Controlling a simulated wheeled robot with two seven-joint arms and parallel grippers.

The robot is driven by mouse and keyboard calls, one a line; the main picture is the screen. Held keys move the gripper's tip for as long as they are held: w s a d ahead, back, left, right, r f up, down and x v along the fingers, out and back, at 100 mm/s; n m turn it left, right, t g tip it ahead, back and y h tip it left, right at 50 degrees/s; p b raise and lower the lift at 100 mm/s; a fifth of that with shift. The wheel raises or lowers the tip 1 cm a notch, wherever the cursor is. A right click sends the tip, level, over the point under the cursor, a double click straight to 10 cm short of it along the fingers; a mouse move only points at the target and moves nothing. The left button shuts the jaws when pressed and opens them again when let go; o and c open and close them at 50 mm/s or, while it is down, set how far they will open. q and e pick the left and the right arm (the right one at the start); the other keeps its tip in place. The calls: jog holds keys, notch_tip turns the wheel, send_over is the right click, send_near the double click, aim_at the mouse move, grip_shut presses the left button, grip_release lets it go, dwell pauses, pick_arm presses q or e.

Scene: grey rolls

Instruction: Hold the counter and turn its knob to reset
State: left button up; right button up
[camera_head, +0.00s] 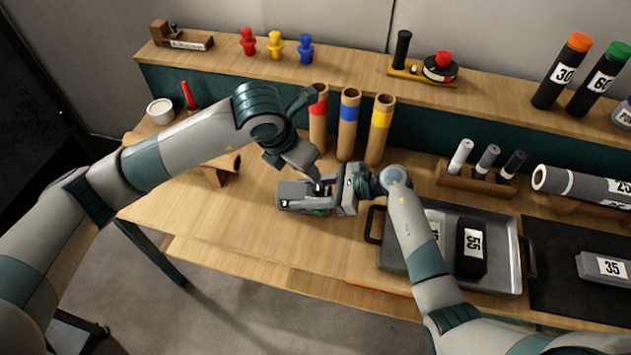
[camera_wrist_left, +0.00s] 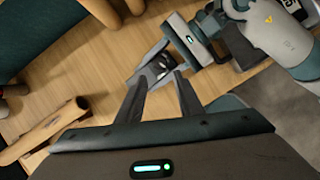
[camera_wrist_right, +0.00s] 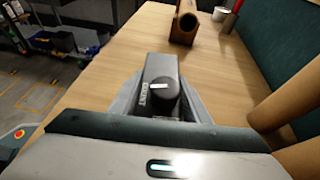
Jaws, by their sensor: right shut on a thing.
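The dark grey counter (camera_wrist_right: 146,70) shows in the right wrist view, with a round black knob (camera_wrist_right: 162,94) bearing a white mark and a small digit window beside it. My right gripper (camera_head: 304,198) is shut on the counter, one finger on each side, and holds it over the table. In the head view the fingers largely hide the counter. My left gripper (camera_wrist_left: 158,88) is open and empty. Its fingertips are close to the counter (camera_wrist_left: 157,69) and my right gripper's fingers in the left wrist view. I cannot tell whether they touch.
A grey metal tray (camera_head: 400,266) with a black block labelled 55 (camera_head: 471,247) lies right of my grippers. Several cardboard tubes with coloured bands (camera_head: 348,125) stand behind. A wooden stand (camera_head: 215,172) is at the left. The front left of the table (camera_head: 240,230) is clear.

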aim_at(317, 185)
pick_arm(q)
jog(key=x, duration=1)
jog(key=shift+w+f, duration=0.15)
jog(key=shift+f, duration=0.1)
jog(key=c, duration=0.8)
